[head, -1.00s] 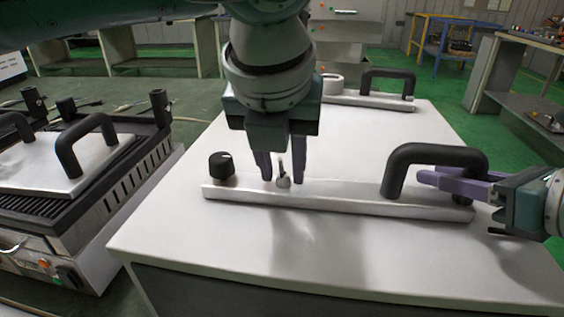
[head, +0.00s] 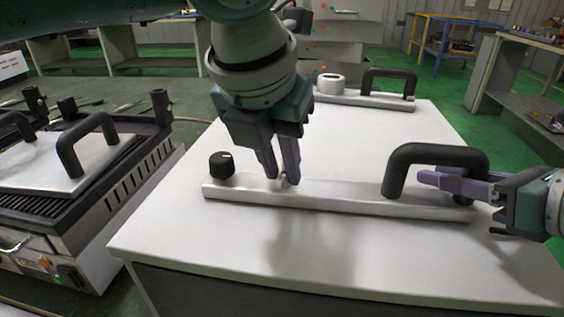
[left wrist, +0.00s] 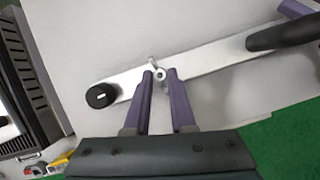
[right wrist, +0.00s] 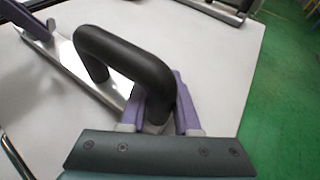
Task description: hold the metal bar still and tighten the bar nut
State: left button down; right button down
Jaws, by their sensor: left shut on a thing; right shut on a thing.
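The metal bar (head: 340,202) lies flat on the white table, with a black knob (head: 221,165) at its left end and a black arched handle (head: 436,156) at its right end. The small bar nut (head: 284,181) sits on the bar right of the knob; it also shows in the left wrist view (left wrist: 160,74). My left gripper (head: 282,183) points down over the nut, tilted, its fingers shut on it. My right gripper (head: 428,181) comes in from the right, shut on the handle's near leg, which also shows in the right wrist view (right wrist: 160,85).
A second bar (head: 365,100) with a white round part and black handle lies at the table's back. A grill (head: 90,170) stands left of the table. The white table top (head: 400,270) is clear in front of the bar.

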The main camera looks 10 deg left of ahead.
pick_arm(q)
jog(key=c, duration=0.8)
grip_release()
jog(key=shift+o, duration=0.2)
jog(key=v, duration=1.2)
pick_arm(e)
jog(key=c, duration=0.6)
grip_release()
jog(key=shift+o, duration=0.2)
